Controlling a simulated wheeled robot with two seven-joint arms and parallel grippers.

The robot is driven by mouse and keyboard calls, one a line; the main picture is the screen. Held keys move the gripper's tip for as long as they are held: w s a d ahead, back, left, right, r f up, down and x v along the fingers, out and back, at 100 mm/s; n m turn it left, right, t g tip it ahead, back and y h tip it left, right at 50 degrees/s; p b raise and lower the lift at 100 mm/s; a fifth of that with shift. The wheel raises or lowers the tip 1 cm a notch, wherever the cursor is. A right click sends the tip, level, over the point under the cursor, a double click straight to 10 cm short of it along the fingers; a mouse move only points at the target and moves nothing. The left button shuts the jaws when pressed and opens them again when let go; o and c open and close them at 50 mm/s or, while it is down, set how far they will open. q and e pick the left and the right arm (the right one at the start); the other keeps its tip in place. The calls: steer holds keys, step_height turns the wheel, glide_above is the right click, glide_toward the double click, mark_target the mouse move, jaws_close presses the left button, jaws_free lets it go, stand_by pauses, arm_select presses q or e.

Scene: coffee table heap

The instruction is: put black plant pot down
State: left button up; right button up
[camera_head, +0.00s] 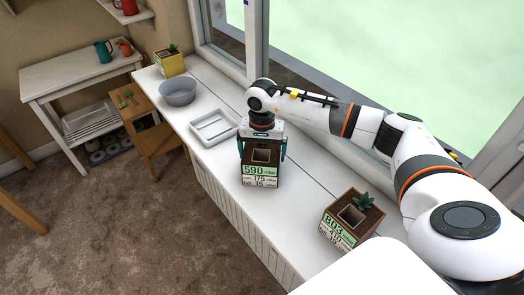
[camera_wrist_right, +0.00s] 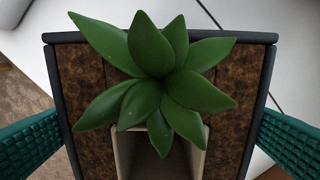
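The black plant pot (camera_head: 262,172) has a dark rim, brown soil, a square pale insert and a printed label on its front. In the right wrist view, the pot (camera_wrist_right: 92,88) fills the picture, with a green succulent (camera_wrist_right: 160,75) over its far side. My right gripper (camera_head: 262,150) points down over the pot. Its teal fingers are on opposite sides of the pot and look shut on its walls. The pot is upright at the white sill (camera_head: 215,165). I cannot tell whether its base touches the surface. My left gripper is not in view.
A second labelled pot with a succulent (camera_head: 352,218) stands nearer, at the right. A white tray (camera_head: 214,127), a grey bowl (camera_head: 178,92) and a yellow pot (camera_head: 171,62) stand farther back on the sill. The window frame borders the sill's right side.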

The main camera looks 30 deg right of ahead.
steer(key=shift+r, duration=0.1)
steer(key=shift+r, duration=0.2)
step_height(320, 180, up, 12)
steer(key=b, duration=0.3)
